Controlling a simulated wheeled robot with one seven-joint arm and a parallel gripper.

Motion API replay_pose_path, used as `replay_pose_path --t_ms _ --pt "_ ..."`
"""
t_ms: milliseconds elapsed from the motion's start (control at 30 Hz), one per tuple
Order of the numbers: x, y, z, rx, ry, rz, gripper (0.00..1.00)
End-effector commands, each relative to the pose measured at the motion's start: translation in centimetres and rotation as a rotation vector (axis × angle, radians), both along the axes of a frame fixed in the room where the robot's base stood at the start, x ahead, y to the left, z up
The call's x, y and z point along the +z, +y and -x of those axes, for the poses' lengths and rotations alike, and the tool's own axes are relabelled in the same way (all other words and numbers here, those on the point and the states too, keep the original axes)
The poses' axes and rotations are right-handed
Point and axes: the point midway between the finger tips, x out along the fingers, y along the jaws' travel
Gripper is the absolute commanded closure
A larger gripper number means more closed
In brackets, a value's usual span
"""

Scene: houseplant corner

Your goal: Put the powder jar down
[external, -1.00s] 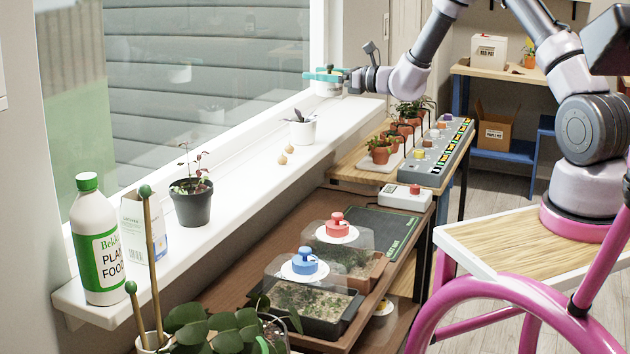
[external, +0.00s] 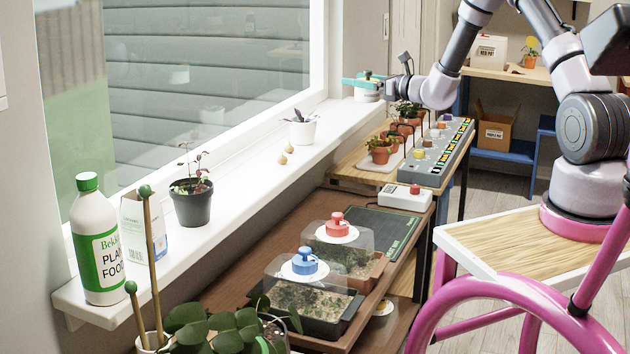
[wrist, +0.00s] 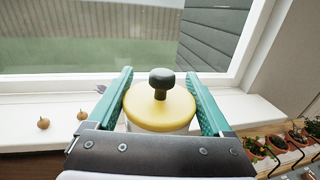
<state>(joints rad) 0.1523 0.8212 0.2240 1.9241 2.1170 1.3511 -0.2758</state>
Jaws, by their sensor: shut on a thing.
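The powder jar (wrist: 160,108) has a yellow lid with a dark knob and a pale body. My gripper (wrist: 162,88) is shut on it, with one teal finger on each side in the wrist view. In the external view my gripper (external: 362,82) is at the far end of the white windowsill (external: 335,135), and the jar's pale body (external: 367,95) shows below the fingers. The jar looks upright, at or just above the sill; I cannot tell whether its base touches. Its lower part is hidden by my gripper in the wrist view.
On the sill stand a white pot with a plant (external: 302,131), two small bulbs (external: 284,156), a dark pot (external: 191,203) and a plant food bottle (external: 97,240). Small terracotta pots (external: 381,153) stand on the bench to the right. The sill around the jar looks clear.

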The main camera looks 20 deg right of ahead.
Motion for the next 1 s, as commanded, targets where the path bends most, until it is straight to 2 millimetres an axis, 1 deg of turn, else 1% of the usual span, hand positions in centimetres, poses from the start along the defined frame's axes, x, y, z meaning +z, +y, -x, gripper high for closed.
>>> replay_pose_path --t_ms 33,167,267,367,400,467,500,600,700,800,1000 --pt "-1.0 0.0 0.0 0.0 0.002 -0.002 0.99" --pt "-3.2 0.0 0.0 0.0 0.002 -0.002 0.99" --pt "-5.5 0.0 0.0 0.0 0.003 -0.001 0.99" --pt "-8.3 0.0 0.0 0.0 0.005 -0.002 0.99" --pt "-9.7 0.0 0.1 0.0 0.006 -0.003 0.99" --pt "-11.7 0.0 0.1 -0.001 0.006 -0.003 0.99" --pt "-13.5 0.0 0.1 0.0 0.005 -0.002 0.99" --pt "-17.4 0.1 0.1 0.0 0.005 -0.002 0.99" --pt "-20.5 0.1 0.0 0.0 0.001 -0.002 0.99" --pt "-22.6 0.1 0.0 0.001 0.001 -0.002 0.99" --pt "-25.3 0.1 0.0 0.001 0.0 -0.001 0.99"
